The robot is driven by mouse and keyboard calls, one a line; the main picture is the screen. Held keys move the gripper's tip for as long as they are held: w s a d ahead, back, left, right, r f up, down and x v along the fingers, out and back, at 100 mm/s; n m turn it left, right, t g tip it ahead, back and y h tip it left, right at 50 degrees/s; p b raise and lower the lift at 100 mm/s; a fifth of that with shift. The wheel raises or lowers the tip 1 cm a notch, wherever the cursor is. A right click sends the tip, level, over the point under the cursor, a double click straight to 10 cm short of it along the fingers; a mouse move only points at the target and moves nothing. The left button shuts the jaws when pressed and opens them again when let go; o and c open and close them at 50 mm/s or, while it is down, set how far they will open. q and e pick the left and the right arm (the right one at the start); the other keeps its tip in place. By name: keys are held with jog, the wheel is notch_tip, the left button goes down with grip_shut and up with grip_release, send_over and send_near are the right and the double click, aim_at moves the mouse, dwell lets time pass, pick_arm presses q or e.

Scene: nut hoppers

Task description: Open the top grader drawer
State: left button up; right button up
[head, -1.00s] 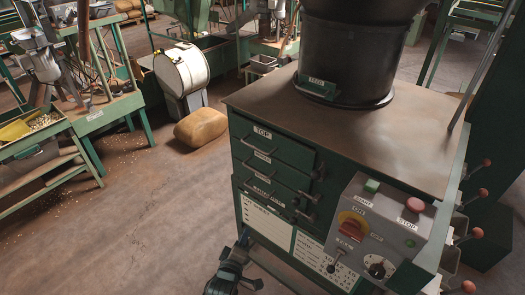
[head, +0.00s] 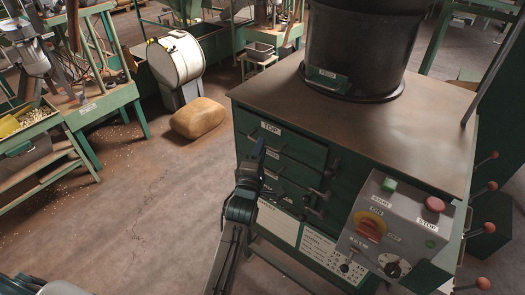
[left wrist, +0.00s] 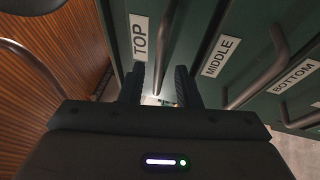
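The top grader drawer (head: 305,149) is the upper one in the green cabinet's front and looks closed. It has a TOP label, which also shows in the left wrist view (left wrist: 139,37). My left gripper (head: 259,152) is at the left part of the drawer front, hiding part of it and of the drawers below. In the left wrist view my left gripper (left wrist: 159,82) is open, its dark fingers apart. The top drawer's bar handle (left wrist: 166,45) runs between the fingers, with a gap on each side. My right gripper is not in view.
The MIDDLE (left wrist: 216,55) and BOTTOM (left wrist: 295,76) labels and their handles lie beside the top one. A control box (head: 390,232) with buttons juts out at right. A black hopper (head: 365,50) stands on the cabinet.

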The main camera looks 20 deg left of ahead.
pick_arm(q)
jog(key=shift+w+r, duration=0.15)
jog(key=shift+w, duration=0.45)
jog(key=shift+w+r, duration=0.15)
jog(key=shift+w, duration=0.4)
grip_shut()
jog(key=shift+b, duration=0.3)
